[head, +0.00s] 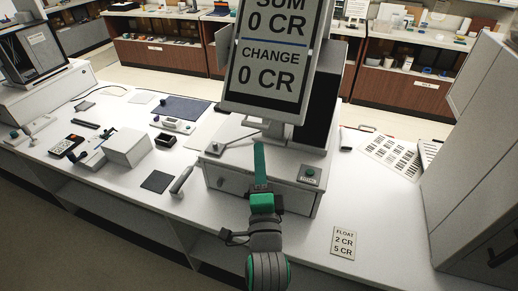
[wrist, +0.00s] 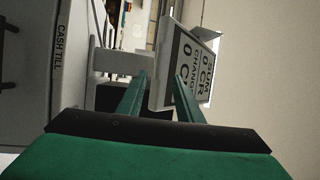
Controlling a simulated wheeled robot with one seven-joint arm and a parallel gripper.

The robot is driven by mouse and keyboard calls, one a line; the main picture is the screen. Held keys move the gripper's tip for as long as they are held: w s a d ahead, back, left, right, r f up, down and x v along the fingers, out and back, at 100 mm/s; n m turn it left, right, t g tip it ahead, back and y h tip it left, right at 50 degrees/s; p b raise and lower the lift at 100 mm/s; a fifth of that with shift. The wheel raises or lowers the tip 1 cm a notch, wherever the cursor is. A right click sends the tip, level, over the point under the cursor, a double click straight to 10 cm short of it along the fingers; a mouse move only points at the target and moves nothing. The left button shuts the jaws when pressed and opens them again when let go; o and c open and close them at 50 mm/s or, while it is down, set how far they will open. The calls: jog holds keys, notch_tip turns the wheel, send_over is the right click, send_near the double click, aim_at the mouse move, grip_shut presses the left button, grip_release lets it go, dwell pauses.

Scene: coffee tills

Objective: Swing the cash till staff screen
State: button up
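The staff screen (head: 273,60) is a tilted grey panel reading SUM 0 CR and CHANGE 0 CR. It stands on the cash till (head: 222,181), a white box with a drawer. My gripper (head: 259,148) is in front of the till, just below the screen's lower edge. In the wrist view my gripper (wrist: 162,74) is open, with two green fingers apart. The screen (wrist: 188,70) appears sideways there, its edge in the gap between the fingers and its face partly behind the right finger. I cannot tell whether either finger touches it.
A labelled button (head: 309,174) sits on the till's right top. A FLOAT card (head: 344,243) lies on the counter. A tall grey cabinet (head: 470,165) closes off the right. A white box (head: 128,147) and small devices crowd the left. Shelves (head: 165,52) stand behind.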

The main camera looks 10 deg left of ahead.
jog(key=shift+s+d, duration=0.3)
jog(key=shift+a, duration=0.2)
jog(key=c, duration=0.7)
jog(key=w+a+r, duration=0.1)
jog(key=a+r+h, duration=0.1)
jog(key=w+a+r+g+h, duration=0.1)
jog(key=a, duration=0.1)
jog(key=shift+w+r+n, duration=0.3)
jog(key=shift+w, duration=0.05)
grip_shut()
jog(key=m+g+h, duration=0.5)
jog(key=m, duration=0.1)
send_near(249, 125)
jog(key=x, duration=0.6)
jog(key=shift+w, duration=0.25)
